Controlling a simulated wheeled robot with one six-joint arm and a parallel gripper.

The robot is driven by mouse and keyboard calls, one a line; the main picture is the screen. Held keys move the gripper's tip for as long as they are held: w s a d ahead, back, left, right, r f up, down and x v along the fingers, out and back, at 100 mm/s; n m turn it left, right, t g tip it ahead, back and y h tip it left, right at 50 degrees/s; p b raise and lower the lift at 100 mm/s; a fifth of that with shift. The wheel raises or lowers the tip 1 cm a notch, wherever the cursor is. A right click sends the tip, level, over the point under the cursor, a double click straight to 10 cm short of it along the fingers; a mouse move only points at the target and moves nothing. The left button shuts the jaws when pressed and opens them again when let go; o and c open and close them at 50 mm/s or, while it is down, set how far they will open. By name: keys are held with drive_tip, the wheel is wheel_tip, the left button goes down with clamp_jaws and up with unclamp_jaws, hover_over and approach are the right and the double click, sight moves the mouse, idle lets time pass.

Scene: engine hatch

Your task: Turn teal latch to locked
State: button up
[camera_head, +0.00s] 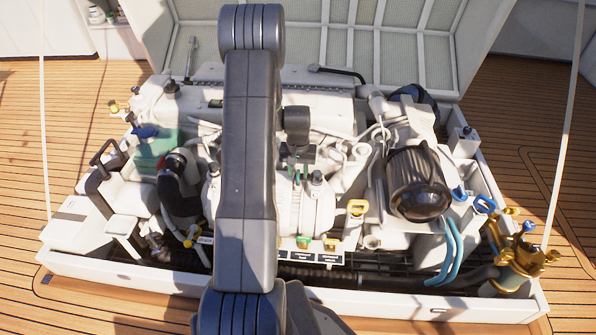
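My arm rises through the middle of the head camera view and hides the centre of the engine. A dark block right of it looks like my wrist, with what seems to be my gripper (298,172) below it, pointing down over the engine's middle. Its fingers are too small to tell open from shut, and I see nothing clearly held. A small green-teal piece (303,242) sits on the labelled strip at the engine's front, beside an orange-yellow one. It may be the teal latch, but its turn position cannot be read. My gripper appears above and apart from it.
A teal box (156,148) stands at the left of the engine bay. A dark ribbed cylinder (418,184), blue hoses (448,252) and a brass fitting (520,262) fill the right. A yellow handle (356,208) stands near the strip. A white rim surrounds the bay; the raised hatch is behind.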

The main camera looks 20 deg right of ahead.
sight(298, 174)
wheel_tip(298, 174, up, 14)
drive_tip(key=p, duration=0.3)
drive_tip(key=shift+f, duration=0.15)
wheel_tip(298, 174, down, 14)
drive_tip(key=b, duration=0.3)
drive_tip(key=shift+n, duration=0.6)
drive_tip(key=shift+r, duration=0.2)
